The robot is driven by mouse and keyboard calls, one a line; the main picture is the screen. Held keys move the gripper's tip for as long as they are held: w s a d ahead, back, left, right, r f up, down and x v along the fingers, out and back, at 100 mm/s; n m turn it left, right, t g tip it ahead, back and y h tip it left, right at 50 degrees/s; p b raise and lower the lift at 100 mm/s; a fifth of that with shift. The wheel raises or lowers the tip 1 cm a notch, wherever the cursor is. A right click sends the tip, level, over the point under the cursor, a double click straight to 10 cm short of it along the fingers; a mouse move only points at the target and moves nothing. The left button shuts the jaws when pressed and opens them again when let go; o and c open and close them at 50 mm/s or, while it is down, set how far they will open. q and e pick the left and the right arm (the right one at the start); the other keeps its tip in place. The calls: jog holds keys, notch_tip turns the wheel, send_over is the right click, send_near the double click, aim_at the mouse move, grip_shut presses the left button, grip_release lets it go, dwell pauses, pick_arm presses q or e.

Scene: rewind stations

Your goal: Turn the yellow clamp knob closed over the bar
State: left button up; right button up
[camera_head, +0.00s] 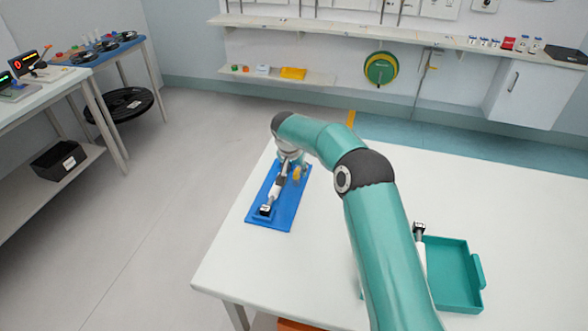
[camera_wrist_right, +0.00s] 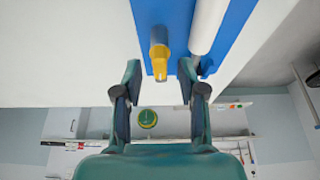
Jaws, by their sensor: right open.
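The yellow clamp knob (camera_head: 297,173) stands on a blue board (camera_head: 284,213) on the white table. In the right wrist view the yellow knob (camera_wrist_right: 159,58) points toward me between my right gripper's fingertips (camera_wrist_right: 160,70). The fingers are open, with a gap on both sides of the knob. The white bar (camera_wrist_right: 207,22) lies beside the knob, to its right in that view. In the head view the bar (camera_head: 274,193) runs along the board, its far part partly hidden by my right wrist. I cannot tell how far the knob is turned. My left gripper is not in view.
A teal tray (camera_head: 478,290) sits at the right of the white table (camera_head: 520,220), beside my right arm. A small black-topped object (camera_head: 419,228) stands next to it. The table left of the arm, around the board, is clear. A side bench (camera_head: 20,105) stands at the left.

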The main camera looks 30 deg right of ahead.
jog(key=shift+w+d+f, duration=0.15)
jog(key=shift+d+f, duration=0.05)
jog(key=shift+f, duration=0.4)
